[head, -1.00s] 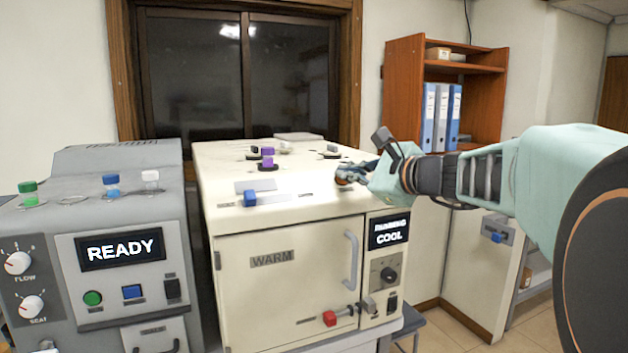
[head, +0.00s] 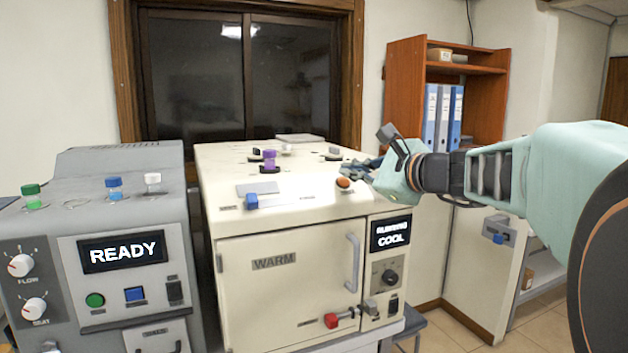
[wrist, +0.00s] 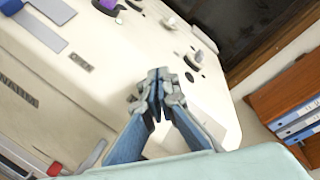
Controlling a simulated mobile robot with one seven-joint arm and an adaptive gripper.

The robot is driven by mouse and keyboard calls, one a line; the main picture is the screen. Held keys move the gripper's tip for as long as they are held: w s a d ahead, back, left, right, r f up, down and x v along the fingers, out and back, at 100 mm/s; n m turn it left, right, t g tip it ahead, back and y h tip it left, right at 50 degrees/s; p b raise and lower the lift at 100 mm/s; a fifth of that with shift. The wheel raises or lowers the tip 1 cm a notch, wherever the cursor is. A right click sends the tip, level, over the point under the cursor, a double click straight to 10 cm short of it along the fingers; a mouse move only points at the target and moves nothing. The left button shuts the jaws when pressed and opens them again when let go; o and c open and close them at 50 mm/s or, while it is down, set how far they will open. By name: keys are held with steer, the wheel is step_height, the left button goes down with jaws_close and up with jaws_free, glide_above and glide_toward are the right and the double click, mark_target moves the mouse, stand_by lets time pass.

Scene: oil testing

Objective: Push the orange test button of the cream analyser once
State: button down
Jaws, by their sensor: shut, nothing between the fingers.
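The cream analyser (head: 240,214) stands in the middle of the head view. Its orange test button (head: 344,183) is on the top, near the right front edge, and is in clear sight. My gripper (head: 352,168) is shut and empty, just behind and to the right of the button, apart from it in the picture. In the wrist view the shut fingertips (wrist: 156,90) are over the cream top, and the button does not show.
A grey machine (head: 50,222) with a READY display stands at the left. A wooden shelf with blue binders (head: 442,118) stands behind at the right.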

steer(key=s+r+p, duration=0.1)
steer(key=r, duration=0.1)
steer(key=s+d+r+p, duration=0.1)
steer(key=r, duration=0.1)
steer(key=shift+s+p, duration=0.3)
steer(key=shift+s, duration=0.05)
stand_by(0.7)
